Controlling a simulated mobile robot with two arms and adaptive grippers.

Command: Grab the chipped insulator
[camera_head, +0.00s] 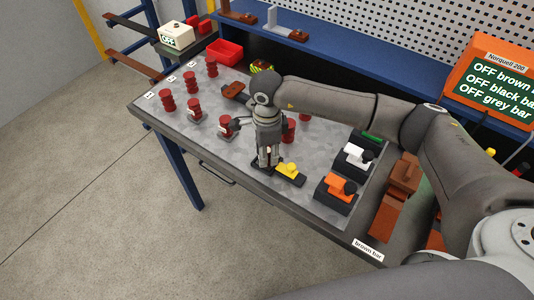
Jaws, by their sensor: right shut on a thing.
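Several dark red ribbed insulators stand on the grey worktop (235,170). They include one at the left (166,101), one near the front (195,113), one nearer my gripper (225,126) and one behind the gripper (289,130). The front one and the one nearer my gripper show pale patches at their bases. I cannot tell which is chipped. My right gripper (268,161) points down, shut at the left end of a black and yellow piece (289,172). The exact grip is too small to see. My left gripper is not in view.
Black blocks with an orange top (341,185) and a white top (357,155) stand right of the gripper. Brown bars (388,214) lie at the right edge. A red bin (224,51) stands behind. The front middle worktop is clear.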

